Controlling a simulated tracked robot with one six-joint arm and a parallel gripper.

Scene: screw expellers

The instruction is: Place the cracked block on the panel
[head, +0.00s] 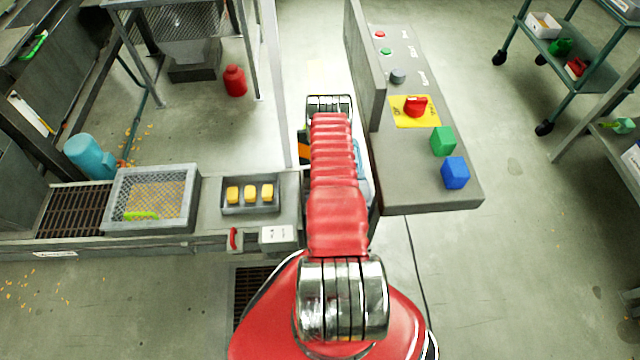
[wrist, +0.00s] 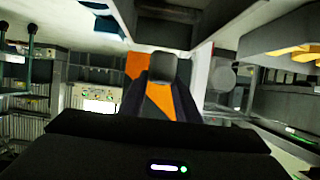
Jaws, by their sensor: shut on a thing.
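The panel (head: 420,192) is a grey console slab right of my arm in the head view. A green block (head: 443,141) and a blue block (head: 455,172) stand on its near right part. Three yellow blocks (head: 250,194) sit in a small grey tray (head: 225,208) left of my arm. I cannot make out a crack on any block.
The panel carries small buttons, a grey knob (head: 398,76), a red switch on a yellow plate (head: 402,121) and an upright grey wall (head: 365,65) along its left edge. Its near left surface is bare. A mesh-bottomed box (head: 193,190) stands left of the tray.

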